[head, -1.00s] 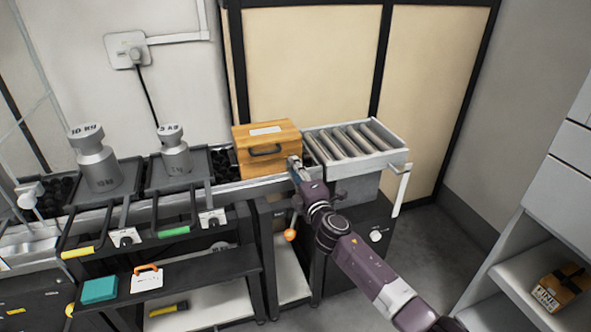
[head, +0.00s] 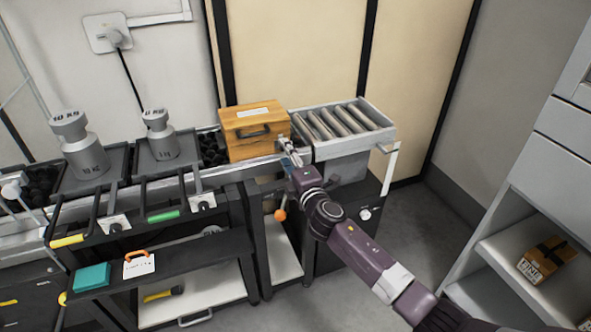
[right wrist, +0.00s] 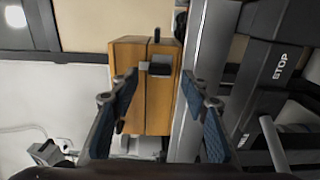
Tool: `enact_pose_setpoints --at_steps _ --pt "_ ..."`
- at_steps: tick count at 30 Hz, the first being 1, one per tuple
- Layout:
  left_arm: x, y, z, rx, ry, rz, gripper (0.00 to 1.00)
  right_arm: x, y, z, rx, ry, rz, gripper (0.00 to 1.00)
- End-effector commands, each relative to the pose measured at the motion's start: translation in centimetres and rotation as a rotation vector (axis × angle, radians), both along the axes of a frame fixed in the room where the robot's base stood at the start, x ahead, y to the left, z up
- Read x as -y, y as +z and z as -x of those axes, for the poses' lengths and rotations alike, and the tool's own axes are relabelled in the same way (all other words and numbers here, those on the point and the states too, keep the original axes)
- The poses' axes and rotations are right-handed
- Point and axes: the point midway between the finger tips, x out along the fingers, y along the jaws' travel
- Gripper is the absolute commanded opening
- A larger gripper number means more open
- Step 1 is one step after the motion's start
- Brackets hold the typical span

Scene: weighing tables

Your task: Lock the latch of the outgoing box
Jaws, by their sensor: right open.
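The outgoing box (head: 254,144) is an orange-brown wooden box with a lid, a white label on top and a dark handle on its front. It sits on the conveyor line between the weights and the rollers. In the right wrist view the box (right wrist: 154,108) lies ahead, with a grey metal latch (right wrist: 159,67) across its lid seam. My right gripper (head: 288,149) is at the right side of the box. In the right wrist view its blue-padded fingers (right wrist: 163,98) are spread and empty, with the latch between and beyond them. Contact cannot be told. My left gripper is out of view.
Grey rollers (head: 345,122) stand just right of the box. A 10 kg weight (head: 83,152) and a smaller weight (head: 161,138) stand on platforms at the left. An orange-knobbed lever (head: 280,215) hangs below the box. Shelves with another box (head: 547,262) are at the right.

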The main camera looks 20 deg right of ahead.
Motion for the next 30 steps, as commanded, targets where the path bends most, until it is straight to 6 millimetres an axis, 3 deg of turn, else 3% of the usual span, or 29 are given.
enact_pose_setpoints --at_steps 9,15,30 --pt "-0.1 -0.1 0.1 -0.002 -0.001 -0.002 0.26 0.2 -0.2 6.3 -0.003 0.002 -0.001 0.42" --pt "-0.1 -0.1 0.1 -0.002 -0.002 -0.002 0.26 0.3 -0.1 8.8 -0.002 0.002 0.0 0.42" --pt "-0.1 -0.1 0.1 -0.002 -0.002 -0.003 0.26 0.3 0.0 9.6 -0.001 0.0 0.001 0.42"
